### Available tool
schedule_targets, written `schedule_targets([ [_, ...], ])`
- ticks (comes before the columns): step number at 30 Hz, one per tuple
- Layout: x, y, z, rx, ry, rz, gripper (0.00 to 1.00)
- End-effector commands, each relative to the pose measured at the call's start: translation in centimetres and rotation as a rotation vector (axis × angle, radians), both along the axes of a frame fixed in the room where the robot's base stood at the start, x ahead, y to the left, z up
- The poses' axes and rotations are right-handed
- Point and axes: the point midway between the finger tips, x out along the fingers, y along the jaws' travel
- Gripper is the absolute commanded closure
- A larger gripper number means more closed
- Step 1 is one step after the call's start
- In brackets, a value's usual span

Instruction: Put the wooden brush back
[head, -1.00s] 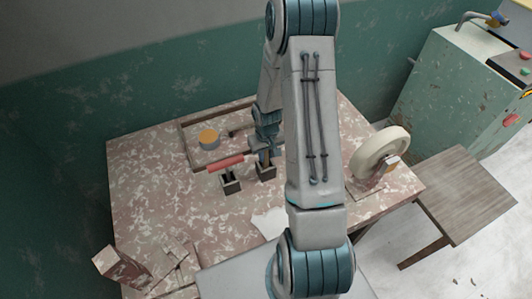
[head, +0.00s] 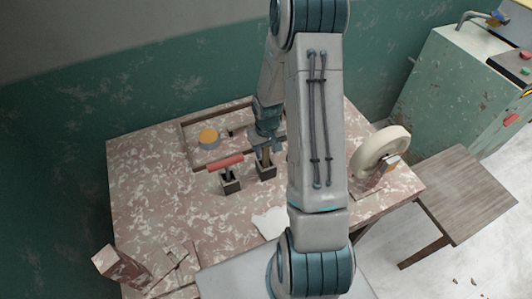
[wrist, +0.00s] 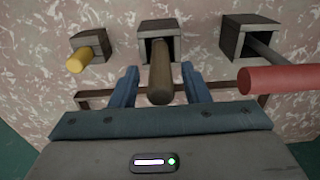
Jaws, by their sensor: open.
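The wooden brush shows as a brown handle (wrist: 160,82) in the wrist view. Its far end is inside the middle square holder (wrist: 159,28), and its bristles are hidden. In the head view the handle (head: 266,158) stands in its holder (head: 265,172). My gripper (wrist: 157,82) is open, with one blue finger on each side of the handle and gaps visible between them. In the head view my gripper (head: 265,143) is over that holder, partly covered by my arm.
A red-handled tool (wrist: 275,80) sits in the holder at right, and a yellow-handled one (wrist: 78,60) in the holder at left. A round orange-topped pot (head: 208,138) stands inside a wooden frame (head: 186,145). A pale wheel (head: 380,152) stands at the table's right.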

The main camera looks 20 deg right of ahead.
Motion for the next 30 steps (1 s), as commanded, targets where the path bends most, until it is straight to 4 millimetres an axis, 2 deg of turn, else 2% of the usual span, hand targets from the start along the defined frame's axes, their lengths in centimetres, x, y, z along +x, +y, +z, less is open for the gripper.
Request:
schedule_targets([
  [12,-0.2,0.0,7.3,-0.001,-0.005,-0.001,0.58],
  [23,-0.6,0.3,10.7,-0.009,-0.010,0.002,0.58],
  [26,-1.3,1.1,12.9,-0.028,-0.027,0.006,0.58],
  [30,-3.3,2.7,17.1,-0.059,-0.067,0.009,0.58],
])
